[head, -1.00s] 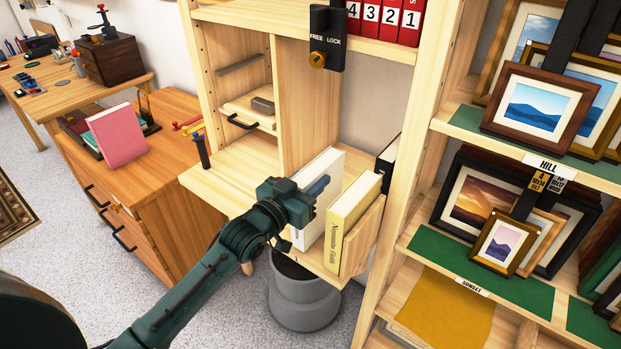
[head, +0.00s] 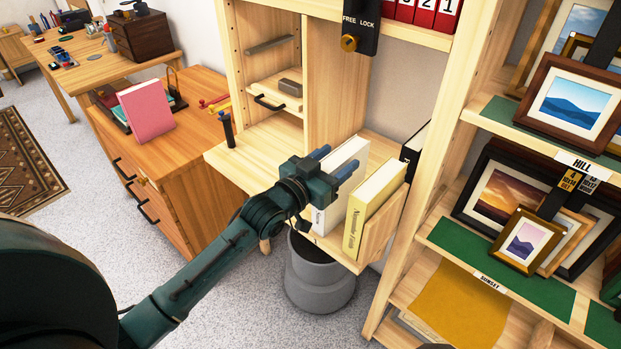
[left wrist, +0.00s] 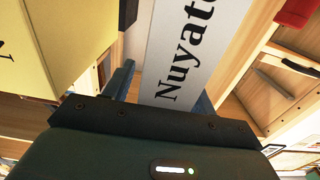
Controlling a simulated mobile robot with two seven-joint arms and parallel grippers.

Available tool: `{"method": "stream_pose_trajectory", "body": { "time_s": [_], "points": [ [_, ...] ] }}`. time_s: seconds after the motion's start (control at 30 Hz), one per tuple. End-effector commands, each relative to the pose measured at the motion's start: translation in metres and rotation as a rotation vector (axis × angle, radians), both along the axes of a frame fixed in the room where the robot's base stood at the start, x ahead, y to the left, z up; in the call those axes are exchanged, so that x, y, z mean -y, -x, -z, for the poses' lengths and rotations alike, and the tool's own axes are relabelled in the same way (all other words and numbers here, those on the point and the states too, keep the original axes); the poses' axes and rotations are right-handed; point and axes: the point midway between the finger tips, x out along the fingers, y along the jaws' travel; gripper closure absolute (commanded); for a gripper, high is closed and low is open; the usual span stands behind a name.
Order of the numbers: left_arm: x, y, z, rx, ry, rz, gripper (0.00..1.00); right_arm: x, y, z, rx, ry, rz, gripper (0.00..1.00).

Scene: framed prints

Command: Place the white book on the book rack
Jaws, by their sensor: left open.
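The white book (head: 353,154) stands upright on the shelf at the open end of the wooden unit, left of a yellow book. My left gripper (head: 335,161) is open at its near end and hides part of it. In the left wrist view the white spine with black letters (left wrist: 190,50) lies between the two spread fingers (left wrist: 163,90); I cannot tell whether they touch it. A pink book (head: 147,112) leans in a dark book rack (head: 183,104) on the wooden drawer cabinet at left. My right gripper is not in view.
The yellow book (head: 376,200) stands close to the right of the white one. A grey bin (head: 318,283) is below the shelf. Shelves with framed prints (head: 571,102) are at right. A dark tool handle (head: 228,130) stands at the shelf's left edge.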

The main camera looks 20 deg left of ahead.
Motion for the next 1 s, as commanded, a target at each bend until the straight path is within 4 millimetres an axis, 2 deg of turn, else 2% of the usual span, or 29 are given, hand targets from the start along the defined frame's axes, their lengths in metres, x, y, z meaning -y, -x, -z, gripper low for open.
{"method": "stream_pose_trajectory", "body": {
  "time_s": [0.03,0.17,0.4,0.67,0.77,0.9,1.0],
  "points": [
    [-0.004,0.011,0.005,-0.008,-0.003,0.0,0.44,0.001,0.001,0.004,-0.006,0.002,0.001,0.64],
    [-0.014,0.039,0.006,-0.008,-0.003,0.0,0.44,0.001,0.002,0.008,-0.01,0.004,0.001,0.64],
    [-0.03,0.085,0.005,-0.007,-0.002,0.001,0.44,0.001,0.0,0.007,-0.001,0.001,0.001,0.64],
    [-0.039,0.109,0.006,-0.01,-0.002,-0.001,0.44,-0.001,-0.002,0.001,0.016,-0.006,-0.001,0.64],
    [-0.032,0.124,0.033,-0.078,-0.011,-0.011,0.44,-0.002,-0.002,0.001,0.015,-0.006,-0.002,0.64],
    [-0.008,0.172,0.108,-0.279,-0.058,-0.03,0.44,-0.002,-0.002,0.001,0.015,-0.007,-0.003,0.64],
    [0.01,0.211,0.152,-0.415,-0.097,-0.033,0.44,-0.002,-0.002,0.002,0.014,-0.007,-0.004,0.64]
  ]
}}
